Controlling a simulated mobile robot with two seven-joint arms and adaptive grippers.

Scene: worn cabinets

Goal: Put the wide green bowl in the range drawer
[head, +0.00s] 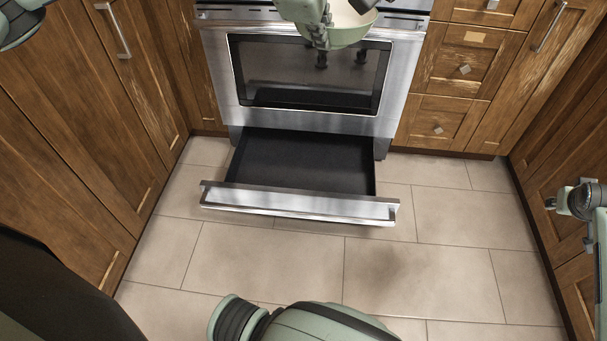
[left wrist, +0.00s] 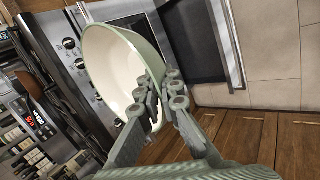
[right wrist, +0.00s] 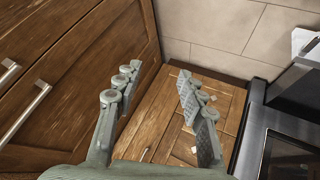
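The wide green bowl (head: 352,34), green outside and cream inside, is held high in front of the range at the top of the head view. In the left wrist view the bowl (left wrist: 112,72) is tilted, and my left gripper (left wrist: 163,88) is shut on its rim. The range drawer (head: 300,205) is pulled open below the oven door, and its dark inside looks empty. The left gripper is above and behind the open drawer. My right gripper (right wrist: 158,82) is open and empty, near wooden cabinets, away from the bowl.
The oven door (head: 310,75) is shut above the drawer. Wooden cabinets stand at left (head: 75,130) and right (head: 560,90). The tiled floor (head: 400,270) in front of the drawer is clear. Range knobs (left wrist: 73,52) show beside the bowl in the left wrist view.

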